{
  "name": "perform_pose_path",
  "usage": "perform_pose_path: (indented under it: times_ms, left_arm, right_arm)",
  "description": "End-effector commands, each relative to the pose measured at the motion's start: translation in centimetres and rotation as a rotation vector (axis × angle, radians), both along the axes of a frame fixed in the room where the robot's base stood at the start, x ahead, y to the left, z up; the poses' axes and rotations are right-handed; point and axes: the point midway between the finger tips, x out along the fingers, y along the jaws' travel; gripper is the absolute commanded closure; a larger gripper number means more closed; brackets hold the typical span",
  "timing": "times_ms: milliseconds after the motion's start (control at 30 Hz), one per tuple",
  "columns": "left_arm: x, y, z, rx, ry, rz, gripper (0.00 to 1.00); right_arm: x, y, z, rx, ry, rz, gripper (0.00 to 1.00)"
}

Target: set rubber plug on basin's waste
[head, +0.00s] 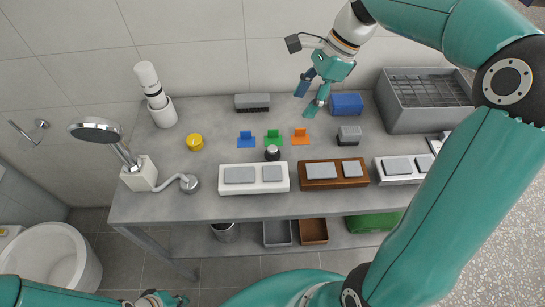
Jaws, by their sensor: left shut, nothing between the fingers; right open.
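A small dark round piece with a pale top (272,152) sits mid-bench behind the white plate; it may be the rubber plug, but I cannot be sure. A white bowl (62,262) stands on the floor at the lower left; I cannot tell whether it is a basin or a toilet, and no waste shows clearly in it. My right gripper (307,101) is open and empty, pointing down above the back of the bench, left of a blue block. My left gripper (164,299) is shut and empty at the bottom edge, in front of the bench, partly cut off.
Blue, green and orange hooks (273,136) and a yellow cap (195,142) lie mid-bench. A blue block (346,104) and grey crate (397,113) stand at the right. A shower set (140,174) stands at the left. White and brown plates (322,184) line the front.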

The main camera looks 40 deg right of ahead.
Motion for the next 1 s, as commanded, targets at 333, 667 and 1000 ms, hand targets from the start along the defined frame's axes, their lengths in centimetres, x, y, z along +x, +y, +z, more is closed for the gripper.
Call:
perform_pose_path:
  times_ms: [333, 667, 1000]
  left_arm:
    - [0.0, 0.0, -1.1, 0.0, -0.001, 0.0, 1.0]
    - [0.0, 0.0, -1.6, 0.0, -0.001, 0.0, 1.0]
    - [0.0, 0.0, -1.6, 0.0, -0.001, 0.0, 1.0]
  right_arm:
    - [0.7, 2.2, -5.2, 0.003, 0.006, 0.007, 0.44]
    - [1.7, 4.4, -10.5, 0.001, 0.002, 0.007, 0.44]
    - [1.9, 5.6, -12.9, 0.001, 0.004, 0.008, 0.44]
